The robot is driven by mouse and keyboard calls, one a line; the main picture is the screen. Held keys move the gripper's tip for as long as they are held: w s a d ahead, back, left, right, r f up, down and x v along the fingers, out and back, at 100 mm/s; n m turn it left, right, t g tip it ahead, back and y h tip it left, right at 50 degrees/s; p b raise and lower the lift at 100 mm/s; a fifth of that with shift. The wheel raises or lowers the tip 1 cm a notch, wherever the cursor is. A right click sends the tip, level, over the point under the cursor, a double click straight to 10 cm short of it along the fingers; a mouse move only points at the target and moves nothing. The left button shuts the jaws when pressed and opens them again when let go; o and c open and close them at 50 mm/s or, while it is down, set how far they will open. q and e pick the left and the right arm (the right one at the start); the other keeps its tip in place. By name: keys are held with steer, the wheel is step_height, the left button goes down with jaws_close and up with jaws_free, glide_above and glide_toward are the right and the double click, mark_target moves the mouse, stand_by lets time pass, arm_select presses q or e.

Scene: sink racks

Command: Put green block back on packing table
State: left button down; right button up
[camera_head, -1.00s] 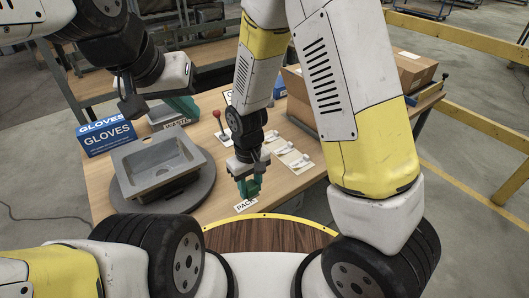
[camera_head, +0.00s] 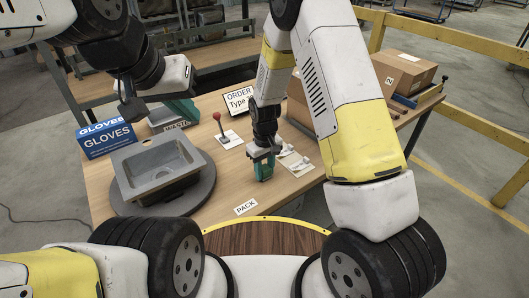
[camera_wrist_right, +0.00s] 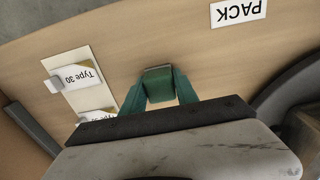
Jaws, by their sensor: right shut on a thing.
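The packing table (camera_head: 225,184) is a wooden-topped table with a white PACK label (camera_head: 245,207) near its front edge. My right gripper (camera_head: 263,174) is over the table, right of the grey sink. In the right wrist view its teal fingers (camera_wrist_right: 159,88) are shut on a small green block (camera_wrist_right: 158,83). I cannot tell whether the block touches the tabletop. In the head view the block blends with the fingers. My left gripper (camera_head: 182,112) is over the back left of the table, near the WASTE label; its finger opening is unclear.
A grey sink (camera_head: 158,168) sits on a round dark turntable (camera_head: 190,201) at left. A blue GLOVES box (camera_head: 107,138) stands behind it. Cardboard boxes (camera_head: 402,72) are at right.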

steer(key=o, duration=1.2)
steer(key=shift+f, duration=0.1)
step_height(320, 180, up, 12)
step_height(320, 180, up, 9)
steer(key=m+t+y, duration=0.1)
steer(key=m, duration=0.1)
glide_above(264, 167)
steer(key=s+d, duration=0.2)
steer(key=d, duration=0.2)
steer(key=s+d+r+m+t, duration=0.2)
steer(key=s+d+r, duration=0.3)
steer(key=s+r, duration=0.2)
steer(key=s+d+r+m+t+y, duration=0.1)
steer(key=s+d+r+m+t, duration=0.1)
steer(key=s+d+r, duration=0.3)
steer(key=s+r+t, duration=0.1)
steer(key=s+r, duration=0.2)
steer(key=s, duration=0.2)
steer(key=shift+s+d+m, duration=0.2)
steer(key=shift+s+m, duration=0.1)
steer(key=shift+s, duration=0.1)
